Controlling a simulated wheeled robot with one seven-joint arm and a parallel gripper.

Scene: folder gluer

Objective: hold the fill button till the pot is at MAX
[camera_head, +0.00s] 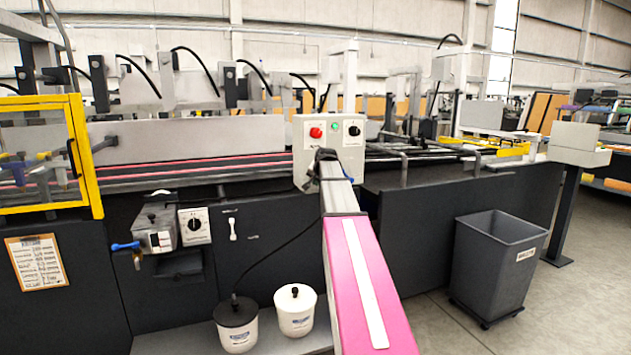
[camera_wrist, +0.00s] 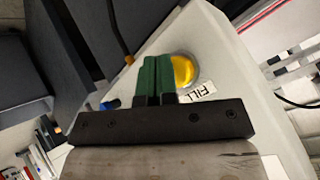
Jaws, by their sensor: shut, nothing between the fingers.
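The yellow fill button (camera_wrist: 183,70) sits in a round metal ring on a pale box face, with a FILL label (camera_wrist: 196,90) beside it. My gripper (camera_wrist: 158,62) has green fingers closed together, with nothing between them. The fingertips overlap the left edge of the button's ring in the wrist view; I cannot tell whether they touch the button. In the head view my gripper (camera_head: 325,158) is at the grey control box (camera_head: 304,150), and the fill button is hidden there. I cannot make out a pot level or a MAX mark in either view.
Two white lidded pots, one with a black lid (camera_head: 237,325) and one with a white lid (camera_head: 296,310), stand on a low shelf. A metal unit with a blue handle (camera_head: 157,235) is on the machine's side. A grey bin (camera_head: 497,265) stands right, on open floor.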

